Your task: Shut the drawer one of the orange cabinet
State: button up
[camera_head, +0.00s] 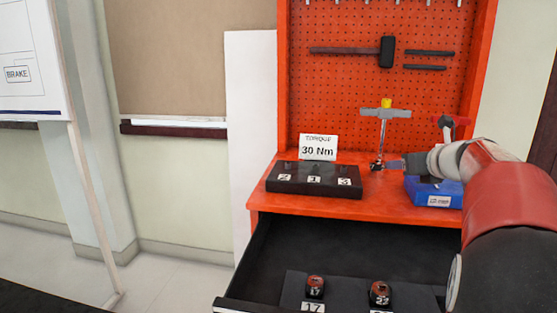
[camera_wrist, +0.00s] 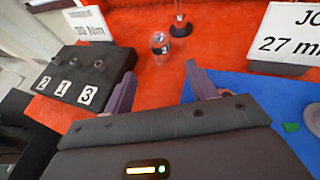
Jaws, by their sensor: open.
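The orange cabinet (camera_head: 262,197) stands on the right in the head view, with a red pegboard back. Its open drawer (camera_head: 262,262) is pulled out below the orange top; the drawer is black inside, and its front is partly cut off at the bottom edge. My gripper (camera_head: 388,165) is above the orange top, apart from the drawer. In the wrist view my gripper's two purple fingers (camera_wrist: 160,90) are spread with nothing held between them. A small dark and clear piece (camera_wrist: 160,45) stands on the top beyond the fingers. The drawer's front handle is not visible.
The drawer holds two sockets, one marked 17 (camera_head: 315,287) and one marked 22 (camera_head: 380,293). On the top are a black numbered block (camera_head: 285,185), a torque card (camera_head: 318,147), an upright T-handled tool (camera_head: 384,125) and a blue bin (camera_head: 420,192). Floor is clear left of the cabinet.

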aim_at(273, 273)
jog(key=k+l, duration=0.1)
jog(key=k, duration=0.85)
